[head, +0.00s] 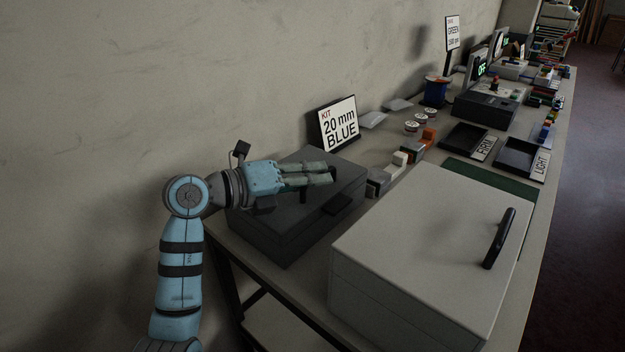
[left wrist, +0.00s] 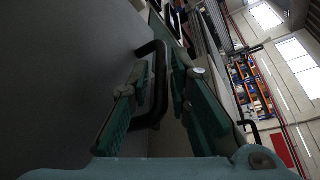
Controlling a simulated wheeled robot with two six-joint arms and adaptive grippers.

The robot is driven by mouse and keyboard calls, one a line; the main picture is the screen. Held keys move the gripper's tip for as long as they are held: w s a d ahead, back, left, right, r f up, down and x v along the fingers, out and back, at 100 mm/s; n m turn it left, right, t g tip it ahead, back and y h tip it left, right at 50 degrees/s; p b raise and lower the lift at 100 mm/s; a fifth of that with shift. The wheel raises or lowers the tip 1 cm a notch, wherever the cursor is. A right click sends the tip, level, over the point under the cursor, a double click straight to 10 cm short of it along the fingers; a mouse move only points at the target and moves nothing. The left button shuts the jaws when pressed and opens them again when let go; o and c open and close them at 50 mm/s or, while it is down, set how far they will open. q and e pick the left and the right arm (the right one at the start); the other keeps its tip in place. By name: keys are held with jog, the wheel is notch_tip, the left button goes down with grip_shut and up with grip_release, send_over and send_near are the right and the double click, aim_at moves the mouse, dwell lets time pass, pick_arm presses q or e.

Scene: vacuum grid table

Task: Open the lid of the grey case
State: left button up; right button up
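Two closed cases stand on the near part of the table. One is a dark grey case (head: 290,225); the other, to its right, is a larger light grey case (head: 420,255) with a black handle (head: 499,238) on its lid. My left gripper (head: 332,174) is over the dark grey case's lid, its fingers pointing right. In the left wrist view, the gripper's fingers (left wrist: 158,85) stand apart on either side of a black bar handle (left wrist: 160,65), with a gap beside the bar. In the head view that handle is mostly hidden by the fingers. My right gripper is not in view.
A "KIT 20 mm BLUE" sign (head: 339,124) stands behind the dark case by the wall. Small blocks (head: 400,160), black trays (head: 463,139) and a blue spool (head: 435,92) lie farther along. The light case stands close on the right.

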pick_arm(q)
jog(key=shift+w+d, duration=0.1)
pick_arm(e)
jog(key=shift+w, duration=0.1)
pick_arm(q)
grip_shut()
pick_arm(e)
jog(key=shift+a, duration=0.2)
